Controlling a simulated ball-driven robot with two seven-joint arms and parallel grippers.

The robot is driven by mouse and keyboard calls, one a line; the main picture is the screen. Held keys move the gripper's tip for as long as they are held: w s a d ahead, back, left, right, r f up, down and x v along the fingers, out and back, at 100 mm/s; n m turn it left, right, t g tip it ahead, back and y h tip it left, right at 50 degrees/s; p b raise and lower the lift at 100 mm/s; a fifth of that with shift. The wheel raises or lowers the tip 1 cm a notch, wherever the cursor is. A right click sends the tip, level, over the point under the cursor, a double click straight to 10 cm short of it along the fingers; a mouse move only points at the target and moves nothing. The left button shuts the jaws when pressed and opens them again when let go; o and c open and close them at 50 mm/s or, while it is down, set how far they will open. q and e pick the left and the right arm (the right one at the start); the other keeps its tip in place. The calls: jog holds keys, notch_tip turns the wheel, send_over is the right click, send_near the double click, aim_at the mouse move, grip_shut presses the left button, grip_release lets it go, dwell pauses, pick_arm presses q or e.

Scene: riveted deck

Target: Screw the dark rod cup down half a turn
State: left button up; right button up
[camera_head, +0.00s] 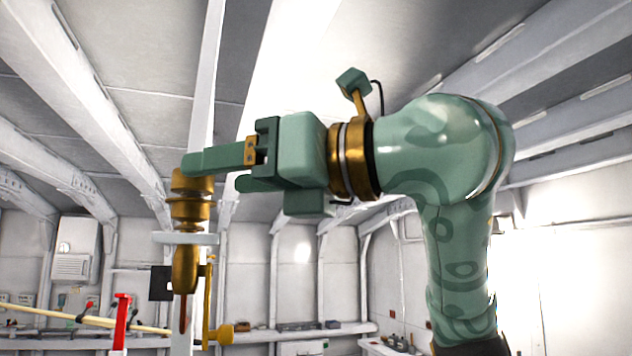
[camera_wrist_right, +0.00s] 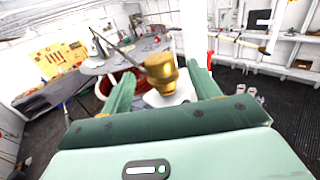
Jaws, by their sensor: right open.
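A brass rod cup (camera_head: 191,182) tops an upright brass fitting in the left part of the head view. In the right wrist view the cup (camera_wrist_right: 161,72) stands between the fingertips of my open right gripper (camera_wrist_right: 160,80), with a gap visible on the right; contact on the left is unclear. My left gripper is out of view.
A brass side arm with a knob (camera_head: 222,335) sits beside the fitting's lower end. The wrist view shows a grey table (camera_wrist_right: 120,62) behind the cup.

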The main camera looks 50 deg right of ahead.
jog(key=b+v, duration=0.1)
jog(key=v, duration=0.8)
jog(key=shift+w, duration=0.1)
